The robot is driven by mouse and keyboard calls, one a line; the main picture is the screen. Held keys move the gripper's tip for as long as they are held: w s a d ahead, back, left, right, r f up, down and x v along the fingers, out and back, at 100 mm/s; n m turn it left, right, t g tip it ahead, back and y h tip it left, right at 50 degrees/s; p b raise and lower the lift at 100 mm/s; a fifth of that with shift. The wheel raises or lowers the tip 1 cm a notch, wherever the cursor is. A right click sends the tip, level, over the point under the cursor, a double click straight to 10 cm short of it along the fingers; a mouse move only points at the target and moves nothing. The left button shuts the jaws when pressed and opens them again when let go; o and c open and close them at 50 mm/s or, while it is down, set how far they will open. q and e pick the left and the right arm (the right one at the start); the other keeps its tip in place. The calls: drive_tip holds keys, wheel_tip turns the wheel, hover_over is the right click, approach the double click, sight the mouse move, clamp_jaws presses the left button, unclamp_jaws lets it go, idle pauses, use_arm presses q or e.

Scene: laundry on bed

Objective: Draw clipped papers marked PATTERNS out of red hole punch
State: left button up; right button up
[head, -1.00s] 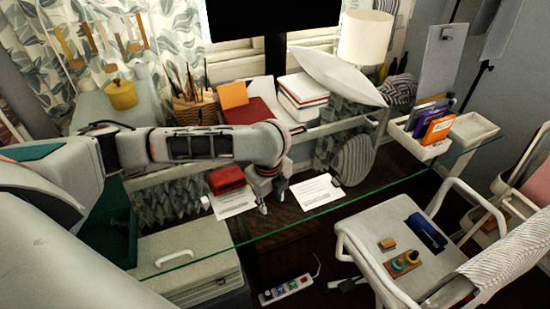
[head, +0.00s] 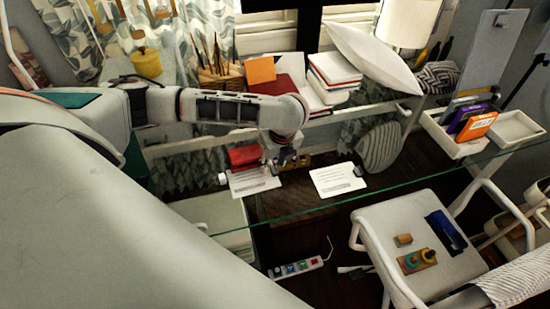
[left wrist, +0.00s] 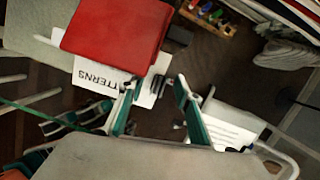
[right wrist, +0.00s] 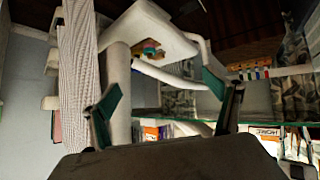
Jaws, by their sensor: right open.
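The red hole punch (head: 243,157) lies on papers (head: 252,181) on the glass desk; it also shows in the left wrist view (left wrist: 118,30). These papers (left wrist: 98,76) stick out from under it, with the letters "TTERNS" readable upside down. A dark clip-like piece (left wrist: 159,84) is at their edge, between my left fingertips as seen there. My left gripper (head: 282,160) is open, just right of the punch; its fingers (left wrist: 160,90) look apart and empty. My right gripper (right wrist: 162,88) is open and empty, away from the papers, and outside the head view.
A second clipped sheet (head: 338,180) lies to the right on the glass. A striped rounded item (head: 380,148) stands behind it. A chair (head: 425,230) stands in front, right.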

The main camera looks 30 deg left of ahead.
use_arm(q)
drive_tip(key=shift+f, duration=0.15)
clamp_jaws()
drive_tip(key=shift+s+d, duration=1.2)
drive_tip(key=shift+d, duration=0.3)
drive_tip(key=shift+s+d, duration=1.15)
drive_tip(key=shift+d, duration=0.3)
wheel_tip(320, 180, up, 8)
